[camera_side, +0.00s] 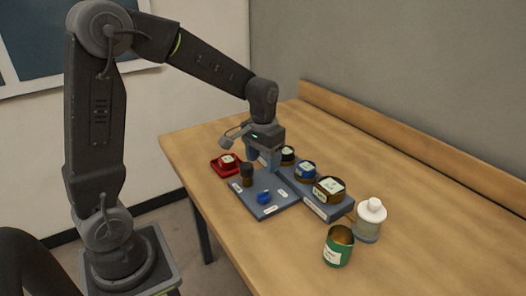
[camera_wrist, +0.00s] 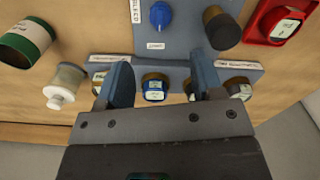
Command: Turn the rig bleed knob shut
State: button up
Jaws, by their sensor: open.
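The bleed knob is a small blue knob (camera_side: 264,197) on the grey-blue rig plate (camera_side: 278,207). In the wrist view the knob (camera_wrist: 160,15) is at the top edge, beside a label that reads in part "BLEED". My gripper (camera_side: 263,162) is over the back edge of the plate, by the rack of jars, apart from the knob. In the wrist view its two blue fingers (camera_wrist: 163,75) are spread. A blue-labelled jar (camera_wrist: 155,88) shows between them, but I cannot tell that anything is held. The knob's turn angle is unclear.
A dark cylinder (camera_side: 246,174) stands on the plate near the knob. Jars stand on the rack (camera_side: 308,201) behind it. A red tray (camera_side: 214,165) with a jar is at left. A white bottle (camera_side: 370,220) and green can (camera_side: 338,247) stand at right. The front table is clear.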

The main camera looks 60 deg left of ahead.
jog(key=shift+r, duration=1.1)
jog(key=s+d+r+m+t, duration=0.1)
jog(key=s+d+r+t, duration=0.1)
jog(key=s, duration=0.6)
jog(key=s+d+r+m+t, duration=0.1)
jog(key=s+d+r+t, duration=0.2)
jog(key=s+d+r, duration=0.2)
jog(key=s+d, duration=0.1)
jog(key=s, duration=0.2)
jog(key=shift+s+r+m+t, duration=0.3)
jog(key=shift+s+m, duration=0.05)
jog(key=shift+m, duration=0.05)
